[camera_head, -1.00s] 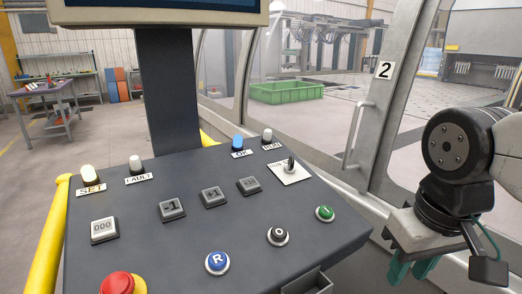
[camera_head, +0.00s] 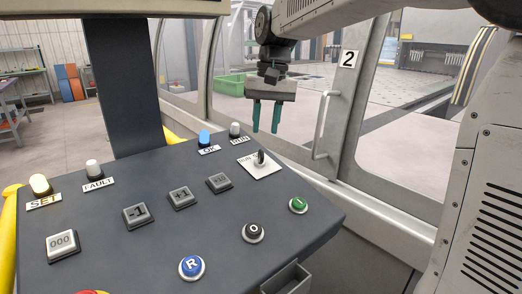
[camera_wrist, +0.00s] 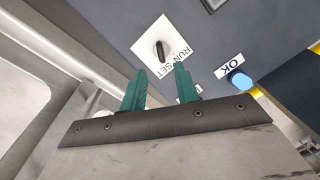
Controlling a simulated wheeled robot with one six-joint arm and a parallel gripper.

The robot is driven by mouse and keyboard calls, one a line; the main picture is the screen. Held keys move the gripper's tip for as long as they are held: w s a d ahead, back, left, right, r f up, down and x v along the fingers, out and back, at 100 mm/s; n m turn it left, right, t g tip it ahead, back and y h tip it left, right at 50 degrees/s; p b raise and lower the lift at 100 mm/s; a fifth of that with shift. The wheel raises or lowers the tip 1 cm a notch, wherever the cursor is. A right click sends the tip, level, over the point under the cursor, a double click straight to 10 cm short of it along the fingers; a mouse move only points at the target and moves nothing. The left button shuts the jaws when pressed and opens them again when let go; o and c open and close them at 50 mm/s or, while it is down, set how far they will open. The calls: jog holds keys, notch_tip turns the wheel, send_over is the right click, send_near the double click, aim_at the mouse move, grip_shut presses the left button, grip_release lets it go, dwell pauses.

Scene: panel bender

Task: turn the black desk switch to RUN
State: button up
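The black desk switch (camera_head: 261,157) stands on a white plate (camera_head: 263,169) at the right back of the dark desk panel. The wrist view shows its black knob (camera_wrist: 160,50) and the plate with the words RUN and SET. My gripper (camera_head: 265,131) points down above and behind the switch, with its two green fingers apart and nothing between them. In the wrist view the fingers (camera_wrist: 160,82) lie below the knob in the picture and do not touch it. The knob's exact setting is hard to read.
The desk (camera_head: 130,250) carries a green button (camera_head: 298,205), a black O button (camera_head: 253,232), a blue R button (camera_head: 191,267) and several grey keys. The OK lamp (camera_head: 204,138) glows blue and the SET lamp (camera_head: 39,184) glows warm. A machine door with a handle (camera_head: 327,124) stands behind.

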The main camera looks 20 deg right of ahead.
aim_at(261, 148)
jog(key=f, duration=0.5)
jog(key=w+f, duration=0.1)
jog(key=f, duration=0.1)
jog(key=shift+a+f, duration=0.4)
grip_shut()
